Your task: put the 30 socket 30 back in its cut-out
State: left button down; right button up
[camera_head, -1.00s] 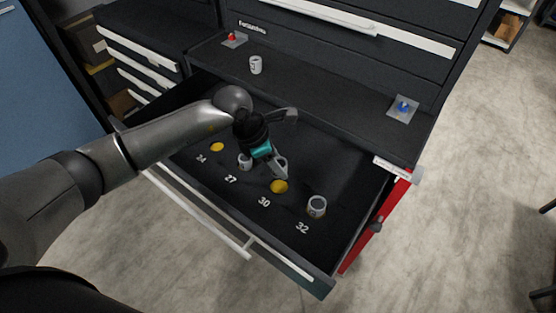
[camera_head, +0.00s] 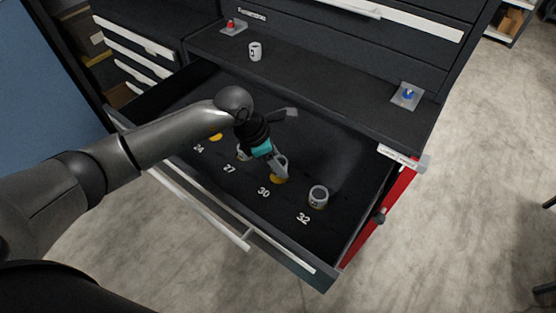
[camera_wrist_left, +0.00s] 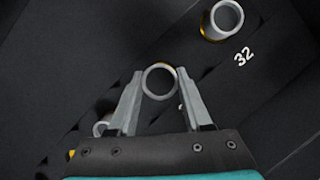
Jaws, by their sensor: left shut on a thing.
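My left gripper (camera_head: 281,170) is shut on a grey ring-shaped socket, the 30 socket (camera_wrist_left: 160,82), seen end-on between the fingertips in the left wrist view. In the head view the socket (camera_head: 282,161) is partly hidden by the fingers. It is at the yellow 30 cut-out (camera_head: 278,180), just behind the white "30" label (camera_head: 264,192) in the open drawer. Part of the yellow still shows below it; I cannot tell whether the socket touches the drawer floor. My right gripper is not in view.
The 32 socket (camera_head: 318,196) stands to the right, and another socket (camera_head: 241,154) stands by label 27. The yellow 24 cut-out (camera_head: 215,137) is empty. A white socket (camera_head: 255,51) and small red (camera_head: 231,25) and blue (camera_head: 408,95) items sit on the ledge above.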

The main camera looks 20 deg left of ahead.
pick_arm(q)
jog(key=shift+f+b, duration=0.3)
jog(key=shift+b, duration=0.05)
dwell(0.4)
jog(key=shift+f+b, duration=0.4)
jog(key=shift+f, duration=0.05)
jog(key=shift+f, duration=0.15)
dwell(0.3)
jog(key=shift+f+b, duration=0.4)
jog(key=shift+b, duration=0.05)
dwell(0.5)
